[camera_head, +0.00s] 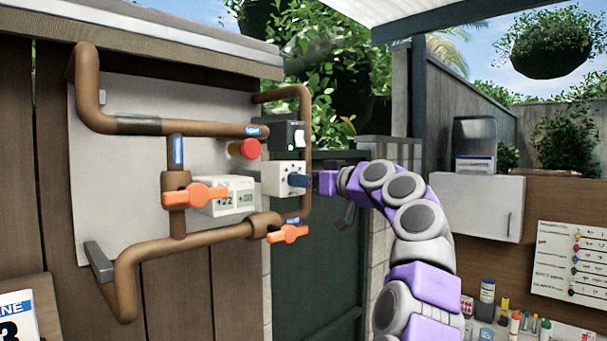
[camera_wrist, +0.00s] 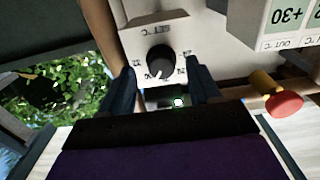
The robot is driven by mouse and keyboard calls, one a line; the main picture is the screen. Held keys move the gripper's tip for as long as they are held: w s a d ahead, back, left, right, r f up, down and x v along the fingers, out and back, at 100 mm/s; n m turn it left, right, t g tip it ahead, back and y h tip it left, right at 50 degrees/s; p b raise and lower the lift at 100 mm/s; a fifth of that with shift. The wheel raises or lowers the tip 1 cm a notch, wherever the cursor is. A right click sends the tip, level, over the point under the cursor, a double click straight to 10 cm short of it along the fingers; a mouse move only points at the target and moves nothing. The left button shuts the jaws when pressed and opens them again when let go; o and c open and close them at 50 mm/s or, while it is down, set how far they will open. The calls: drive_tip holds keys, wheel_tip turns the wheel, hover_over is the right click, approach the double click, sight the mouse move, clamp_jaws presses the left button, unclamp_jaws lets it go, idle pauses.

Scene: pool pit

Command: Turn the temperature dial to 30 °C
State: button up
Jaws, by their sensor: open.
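The temperature dial (camera_wrist: 161,60) is a black round knob on a white box (camera_head: 275,178) with printed marks around it. My gripper (camera_wrist: 160,68) is open, with one dark blue finger on each side of the dial and gaps visible between fingers and knob. In the head view my gripper (camera_head: 299,180) is at the front of the white box and hides the dial. A display (camera_head: 224,198) shows +22 at left and a less clear number at right. The wrist view shows +30 upside down on the display (camera_wrist: 287,17).
A red button (camera_head: 244,148) and a black switch box (camera_head: 286,136) are above the dial box. Brown pipes (camera_head: 128,265) with orange valve handles (camera_head: 195,195) surround the panel. A white cabinet (camera_head: 478,207) hangs at the right.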

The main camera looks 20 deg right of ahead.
drive_tip(key=shift+w+a, duration=0.2)
drive_tip(key=shift+w, duration=0.45)
drive_tip(key=shift+c, duration=0.3)
drive_tip(key=shift+s+a, duration=0.1)
drive_tip(key=c, duration=0.9)
drive_tip(key=shift+m+p, duration=0.5)
drive_tip(key=shift+m, duration=0.5)
drive_tip(key=shift+c, duration=0.2)
drive_tip(key=o, duration=1)
drive_tip(key=shift+f, duration=0.1)
drive_tip(key=shift+d, duration=0.2)
